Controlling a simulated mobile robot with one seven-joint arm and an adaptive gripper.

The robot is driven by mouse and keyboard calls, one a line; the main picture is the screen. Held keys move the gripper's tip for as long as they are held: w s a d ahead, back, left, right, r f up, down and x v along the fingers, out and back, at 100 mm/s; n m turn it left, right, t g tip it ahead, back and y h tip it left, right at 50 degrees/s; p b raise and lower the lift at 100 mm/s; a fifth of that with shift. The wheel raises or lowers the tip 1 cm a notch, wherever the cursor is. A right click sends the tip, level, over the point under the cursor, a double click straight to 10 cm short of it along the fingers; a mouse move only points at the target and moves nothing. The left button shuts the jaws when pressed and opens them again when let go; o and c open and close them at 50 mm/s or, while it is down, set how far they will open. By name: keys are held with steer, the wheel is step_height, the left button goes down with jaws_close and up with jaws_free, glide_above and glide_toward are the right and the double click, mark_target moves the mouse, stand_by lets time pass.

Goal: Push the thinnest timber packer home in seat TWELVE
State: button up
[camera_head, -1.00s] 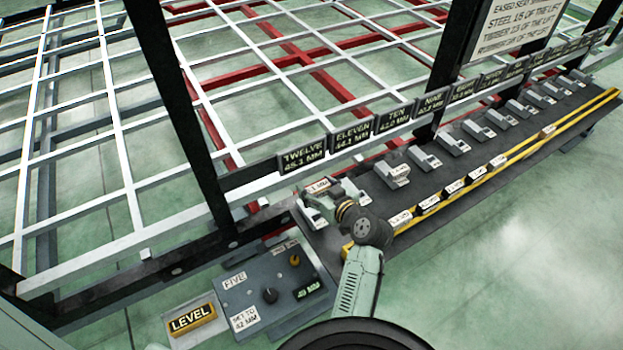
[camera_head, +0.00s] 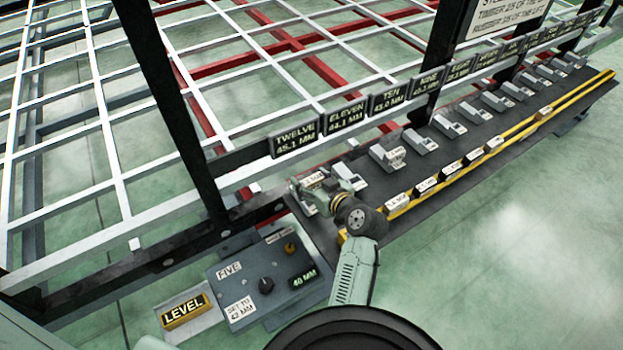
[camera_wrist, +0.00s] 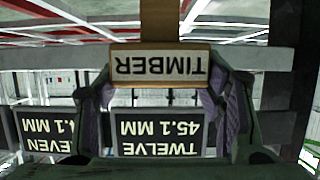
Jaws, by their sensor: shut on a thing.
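My gripper (camera_wrist: 165,88) is shut on a timber packer (camera_wrist: 160,62). In the wrist view the packer is a pale wooden block whose TIMBER label reads upside down between the two fingers. The TWELVE sign (camera_wrist: 158,132), marked 45.1 MM, stands behind it. In the head view my gripper (camera_head: 325,188) is at the near left end of the dark bench, just below the TWELVE sign (camera_head: 296,139). A grey seat block (camera_head: 306,208) shows beside it there. My wrist hides much of this spot, so I cannot tell how deep the packer sits.
Several grey seat blocks (camera_head: 386,157) run along the bench. Labelled packers (camera_head: 426,185) stand by a yellow rail (camera_head: 530,122). A control box (camera_head: 265,285) with a knob and display is at front left, beside a LEVEL block (camera_head: 185,311). A dark post (camera_head: 170,100) rises at left.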

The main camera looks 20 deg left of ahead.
steer(key=shift+f+b, duration=0.5)
steer(key=shift+f, duration=0.4)
steer(key=shift+f+b, duration=0.15)
steer(key=shift+b, duration=0.35)
stand_by(1.3)
steer(key=shift+f+b, duration=0.3)
steer(key=shift+f, duration=0.05)
steer(key=shift+f+b, duration=1.45)
steer(key=shift+f, duration=0.2)
steer(key=shift+r, duration=0.15)
steer(key=shift+r+p, duration=1.3)
steer(key=shift+r, duration=0.4)
steer(key=shift+f+b, duration=0.65)
steer(key=shift+b, duration=0.25)
stand_by(0.5)
